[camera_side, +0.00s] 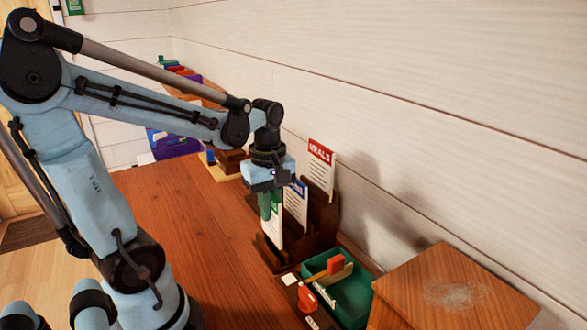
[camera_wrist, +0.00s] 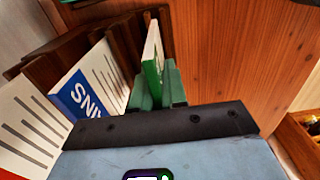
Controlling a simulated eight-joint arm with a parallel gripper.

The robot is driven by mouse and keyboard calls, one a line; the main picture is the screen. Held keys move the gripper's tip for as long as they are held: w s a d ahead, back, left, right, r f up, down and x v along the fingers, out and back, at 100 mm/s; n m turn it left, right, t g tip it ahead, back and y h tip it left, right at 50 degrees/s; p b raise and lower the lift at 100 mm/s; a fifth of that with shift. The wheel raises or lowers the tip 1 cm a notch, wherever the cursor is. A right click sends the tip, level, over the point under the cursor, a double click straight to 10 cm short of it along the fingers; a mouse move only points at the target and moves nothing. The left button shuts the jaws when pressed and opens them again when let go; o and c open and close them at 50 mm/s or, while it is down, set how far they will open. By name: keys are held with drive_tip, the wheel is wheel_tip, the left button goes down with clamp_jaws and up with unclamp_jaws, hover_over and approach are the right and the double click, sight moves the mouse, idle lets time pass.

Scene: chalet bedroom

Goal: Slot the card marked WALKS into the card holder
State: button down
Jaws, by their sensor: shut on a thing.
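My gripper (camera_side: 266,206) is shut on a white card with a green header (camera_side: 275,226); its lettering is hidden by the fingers. In the wrist view, the green fingertips (camera_wrist: 155,88) grip this card (camera_wrist: 152,58), seen nearly edge-on. The brown stepped card holder (camera_side: 322,218) stands by the wall, also in the wrist view (camera_wrist: 126,42). The held card is upright at its front tier; I cannot tell whether its lower edge is in the slot. A blue-headed card (camera_side: 295,205), partly reading "INS" (camera_wrist: 80,95), and a red MEALS card (camera_side: 321,165) stand behind.
A green tray (camera_side: 352,308) with an orange-headed tool (camera_side: 335,264) is right of the holder. A red object (camera_side: 307,298) lies before it. A wooden cabinet (camera_side: 450,290) stands at the right. The wall is close behind; the table (camera_side: 180,215) is clear at left.

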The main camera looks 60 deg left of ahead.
sight(271, 237)
drive_tip(key=shift+a+f, duration=0.15)
drive_tip(key=shift+f, duration=1.95)
drive_tip(key=shift+f, duration=0.1)
drive_tip(key=c, duration=1.2)
unclamp_jaws()
drive_tip(key=shift+o, duration=0.2)
wheel_tip(271, 237, up, 12)
drive_tip(key=shift+r, duration=0.1)
drive_tip(key=w+d+f+m+t, duration=0.1)
drive_tip(key=d+f+m+t, duration=0.1)
drive_tip(key=d+m, duration=0.3)
drive_tip(key=w+d+f+m+t, duration=0.1)
drive_tip(key=d+m+t, duration=0.4)
drive_tip(key=m, duration=0.8)
drive_tip(key=shift+w+f, duration=0.25)
drive_tip(key=shift+f, duration=0.65)
